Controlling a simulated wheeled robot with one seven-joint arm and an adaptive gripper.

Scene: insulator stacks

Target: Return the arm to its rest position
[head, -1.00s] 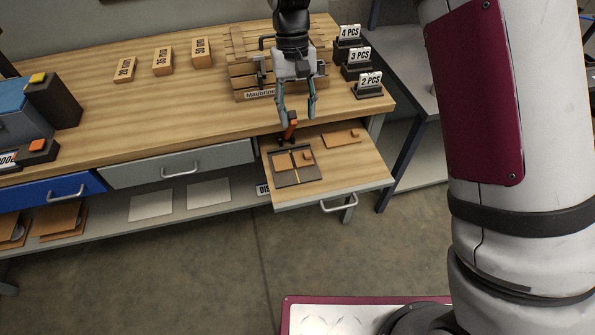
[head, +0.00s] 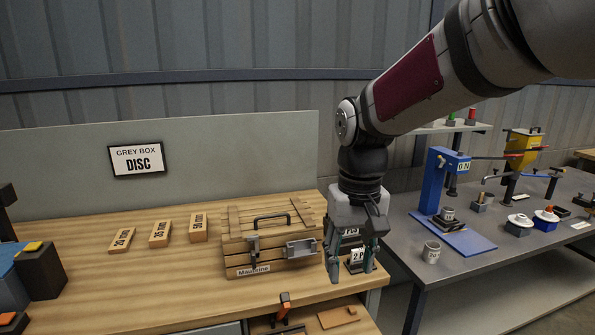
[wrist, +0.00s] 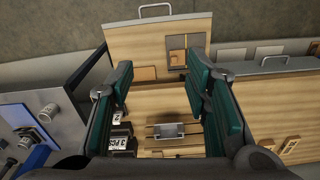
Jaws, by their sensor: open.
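My gripper (head: 352,272) hangs pointing down in the head view, in front of the right end of the wooden bench (head: 100,290). Its fingers are apart and nothing is held between them. It hides part of the black count-sign stands (head: 358,258) behind it. In the wrist view the two green-padded fingers (wrist: 160,105) are spread wide over the bench. Between them show the wooden magazine crate (wrist: 180,142) and the pulled-out drawer board (wrist: 140,50). My arm reaches in from the upper right of the head view.
The wooden magazine crate (head: 270,245), with handle and latches, stands close left of my gripper. Labelled wooden blocks (head: 160,234) stand further left. A grey table (head: 480,260) at right carries a blue press (head: 440,180) and a mug (head: 431,252). The pulled-out drawer (head: 345,320) lies below.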

